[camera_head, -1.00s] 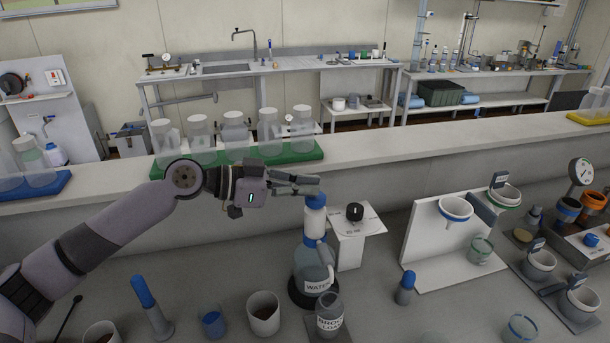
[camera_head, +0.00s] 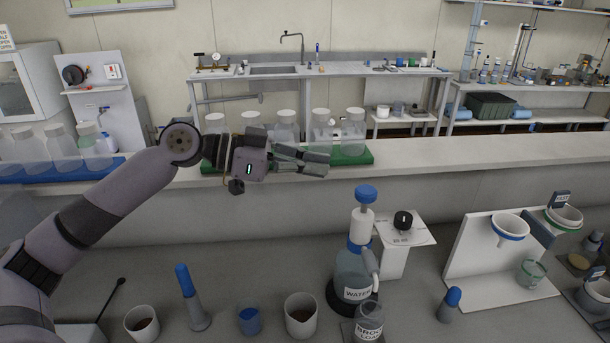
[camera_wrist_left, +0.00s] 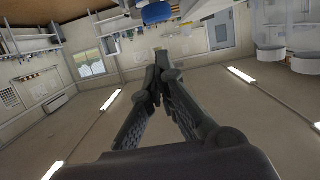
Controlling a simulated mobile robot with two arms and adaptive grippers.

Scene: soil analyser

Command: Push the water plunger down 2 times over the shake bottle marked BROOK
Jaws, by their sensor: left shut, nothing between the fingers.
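The water bottle (camera_head: 354,277), labelled WATER, stands on the near bench with a white pump collar. Its blue-capped water plunger (camera_head: 366,193) is up, with grey stem showing. The shake bottle (camera_head: 369,325) stands in front of it under the spout; its label is partly readable as BROO and LOA, and its lower part is cut off by the frame. My left gripper (camera_head: 322,164) is shut and empty, left of and above the plunger cap, apart from it. In the left wrist view its fingertips (camera_wrist_left: 159,62) are together. My right gripper is not in view.
A white stand with a black knob (camera_head: 403,221) is right of the water bottle. Beakers (camera_head: 300,315), a blue-topped tool (camera_head: 190,297) and a blue cup (camera_head: 249,320) stand left. A funnel stand (camera_head: 480,250) is right. Bottles on a green tray (camera_head: 352,158) line the ledge behind.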

